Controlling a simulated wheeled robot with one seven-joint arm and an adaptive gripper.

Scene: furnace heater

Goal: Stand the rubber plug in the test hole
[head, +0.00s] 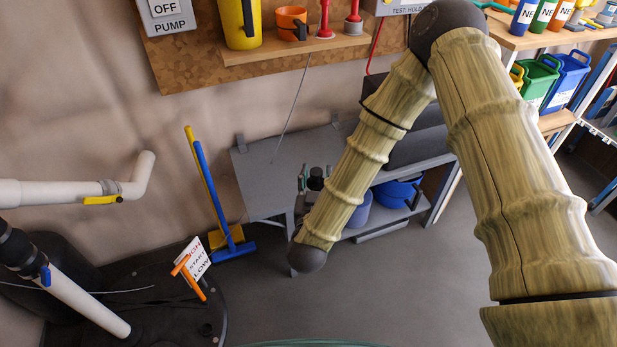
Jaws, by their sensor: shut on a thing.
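My gripper (304,179) is small and partly hidden behind my arm, over the grey metal bench (262,165) in the middle of the head view. I cannot tell whether the plug touches the bench. I cannot make out the test hole. A grey box with a partly hidden label starting "TEST" (408,6) is on the wall at the top.
A wooden shelf (262,52) holds a yellow container, an orange cup and red-handled items. A blue bin (398,192) sits under the bench. Brooms (215,205) lean left of it. White pipes (60,192) are at far left. Grey floor (400,290) is clear in front.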

